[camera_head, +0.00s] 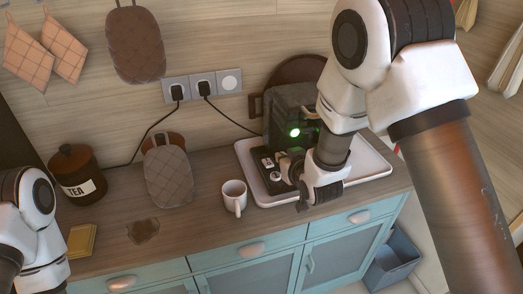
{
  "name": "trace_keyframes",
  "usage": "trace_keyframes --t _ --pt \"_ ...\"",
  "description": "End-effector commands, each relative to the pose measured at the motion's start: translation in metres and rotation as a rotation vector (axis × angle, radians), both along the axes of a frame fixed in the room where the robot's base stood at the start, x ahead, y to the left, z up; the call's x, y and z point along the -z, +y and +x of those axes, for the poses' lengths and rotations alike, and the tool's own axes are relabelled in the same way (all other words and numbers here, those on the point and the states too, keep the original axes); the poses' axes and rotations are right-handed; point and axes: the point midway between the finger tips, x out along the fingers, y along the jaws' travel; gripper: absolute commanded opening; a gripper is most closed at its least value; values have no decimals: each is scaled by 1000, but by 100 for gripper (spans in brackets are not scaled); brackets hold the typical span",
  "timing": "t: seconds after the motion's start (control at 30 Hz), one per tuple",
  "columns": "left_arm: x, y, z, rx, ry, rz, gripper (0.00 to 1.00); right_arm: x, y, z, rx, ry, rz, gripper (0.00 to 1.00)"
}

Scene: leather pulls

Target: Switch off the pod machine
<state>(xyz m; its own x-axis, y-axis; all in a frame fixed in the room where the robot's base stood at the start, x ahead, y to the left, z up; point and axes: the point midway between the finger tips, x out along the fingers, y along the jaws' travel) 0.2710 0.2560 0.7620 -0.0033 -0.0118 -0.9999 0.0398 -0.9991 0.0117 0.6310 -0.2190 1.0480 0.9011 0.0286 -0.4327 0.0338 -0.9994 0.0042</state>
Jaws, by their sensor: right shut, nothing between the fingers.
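The dark pod machine (281,104) stands on a white tray (374,172) on the counter, against the wall. A green light (295,132) glows on its front. My right arm comes down from the upper right and covers the machine's right side. My right gripper (303,204) is shut and empty, in front of the machine over the tray's front edge. I cannot tell whether it touches anything. Some small light pieces (268,163) show at the machine's front left. Part of my left arm shows at the left edge, but its gripper is not in view.
A white mug (234,197) stands left of the tray. Further left are a quilted mitt (169,177), a dark tea jar (77,174) and a yellow block (82,240). Two plugs with cords sit in the wall sockets (203,86). Blue cabinets (327,257) are below the counter.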

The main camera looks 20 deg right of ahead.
Motion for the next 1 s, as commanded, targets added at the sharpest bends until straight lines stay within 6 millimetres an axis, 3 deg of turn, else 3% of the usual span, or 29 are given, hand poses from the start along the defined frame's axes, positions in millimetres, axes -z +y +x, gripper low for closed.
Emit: trace_keyframes --t 0.47,0.93,1.0 --pt "-4 0 0 0 1 0 40 0 1 10 -1 -7 1 0" --pt "-35 0 0 0 1 0 40 39 3 95 0 -7 1 0" --pt "-41 0 0 0 1 0 40 55 3 88 0 0 0 0"
